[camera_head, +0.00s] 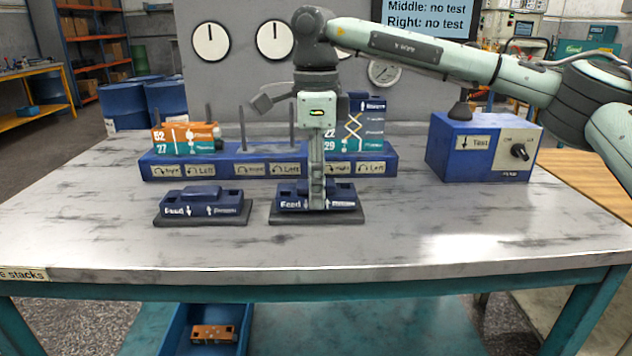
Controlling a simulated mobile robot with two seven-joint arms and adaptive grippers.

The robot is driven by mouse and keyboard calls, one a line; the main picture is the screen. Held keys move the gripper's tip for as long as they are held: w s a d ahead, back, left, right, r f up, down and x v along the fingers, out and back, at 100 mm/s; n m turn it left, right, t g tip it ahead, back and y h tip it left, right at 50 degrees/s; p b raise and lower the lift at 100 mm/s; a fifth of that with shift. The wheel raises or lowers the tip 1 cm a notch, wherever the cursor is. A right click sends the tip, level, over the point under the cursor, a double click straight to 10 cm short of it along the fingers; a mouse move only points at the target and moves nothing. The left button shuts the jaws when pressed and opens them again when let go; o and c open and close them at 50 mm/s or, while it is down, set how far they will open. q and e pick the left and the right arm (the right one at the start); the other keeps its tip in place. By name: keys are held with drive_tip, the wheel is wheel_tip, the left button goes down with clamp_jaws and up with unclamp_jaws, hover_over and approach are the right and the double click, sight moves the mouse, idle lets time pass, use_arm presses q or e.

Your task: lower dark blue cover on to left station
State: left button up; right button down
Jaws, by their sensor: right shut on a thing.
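My right gripper (317,203) reaches down from above, shut on a dark blue cover (287,198) marked "Feed". This cover is at a dark pad on the table front; I cannot tell whether it rests there or is slightly raised. A second dark blue cover (203,202) sits on another dark pad to the left. The left station on the long blue base (265,170) carries an orange block (170,138) over a teal block (170,149), with a post rising above. My left gripper is not in view.
The middle station shows bare posts (242,130). A stack (372,125) with a dark blue top stands on the right station, partly behind my gripper. A blue test box (480,150) stands at right. The table's (130,225) front is clear. A blue bin (182,335) sits below.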

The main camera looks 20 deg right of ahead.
drive_tip(key=shift+f, duration=0.4)
drive_tip(key=c, duration=0.8)
unclamp_jaws()
drive_tip(key=shift+f, duration=0.1)
wheel_tip(320, 180, up, 12)
drive_tip(key=shift+s+r, duration=0.1)
